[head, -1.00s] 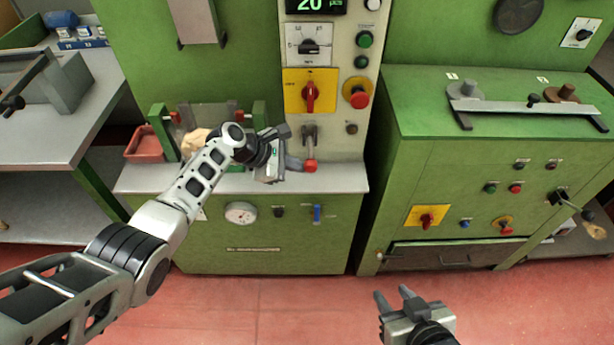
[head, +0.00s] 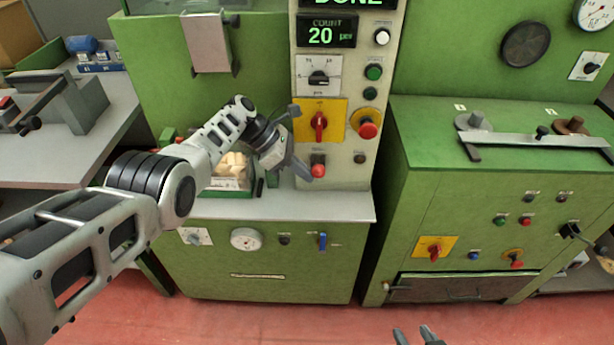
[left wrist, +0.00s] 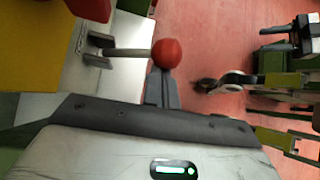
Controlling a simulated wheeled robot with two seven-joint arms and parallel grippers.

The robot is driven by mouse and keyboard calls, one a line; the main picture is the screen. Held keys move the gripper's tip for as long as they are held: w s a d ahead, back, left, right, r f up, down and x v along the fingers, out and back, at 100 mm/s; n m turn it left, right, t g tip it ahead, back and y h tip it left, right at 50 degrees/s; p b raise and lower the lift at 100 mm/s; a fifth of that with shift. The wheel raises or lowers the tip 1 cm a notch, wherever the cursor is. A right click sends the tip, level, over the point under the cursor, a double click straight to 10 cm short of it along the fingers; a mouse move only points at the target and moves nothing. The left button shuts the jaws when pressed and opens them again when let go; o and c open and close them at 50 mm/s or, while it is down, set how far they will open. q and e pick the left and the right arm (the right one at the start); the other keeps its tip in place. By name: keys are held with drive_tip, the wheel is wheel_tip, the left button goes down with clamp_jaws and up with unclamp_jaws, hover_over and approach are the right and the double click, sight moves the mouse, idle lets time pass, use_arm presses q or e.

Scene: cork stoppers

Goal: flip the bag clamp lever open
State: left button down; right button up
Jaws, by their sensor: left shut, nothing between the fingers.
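The clamp lever with a red ball knob (head: 318,171) is on the cream panel below the yellow switch plate. In the left wrist view its knob (left wrist: 166,53) ends a grey rod that sticks out from a bracket (left wrist: 97,50). My left gripper (head: 304,174) is shut and empty, its fingertips right at the knob's lower left. In the left wrist view the dark fingers (left wrist: 160,88) reach up to the knob; whether they touch it I cannot tell. My right gripper (head: 413,335) is open at the bottom edge, away from the machine.
Pale corks (head: 232,165) sit in a holder on the grey ledge (head: 290,206), behind my left arm. A red rotary switch (head: 319,125) and a red button (head: 368,130) are close above the lever. The display (head: 327,32) reads 20. Red floor in front is free.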

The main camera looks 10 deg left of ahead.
use_arm(q)
drive_tip(key=shift+w+r, duration=0.15)
drive_tip(key=shift+r, duration=0.1)
idle(0.3)
drive_tip(key=shift+f, duration=0.1)
drive_tip(key=a+r, duration=0.3)
drive_tip(key=a, duration=0.5)
drive_tip(key=shift+a+r, duration=0.35)
drive_tip(key=shift+a, duration=0.05)
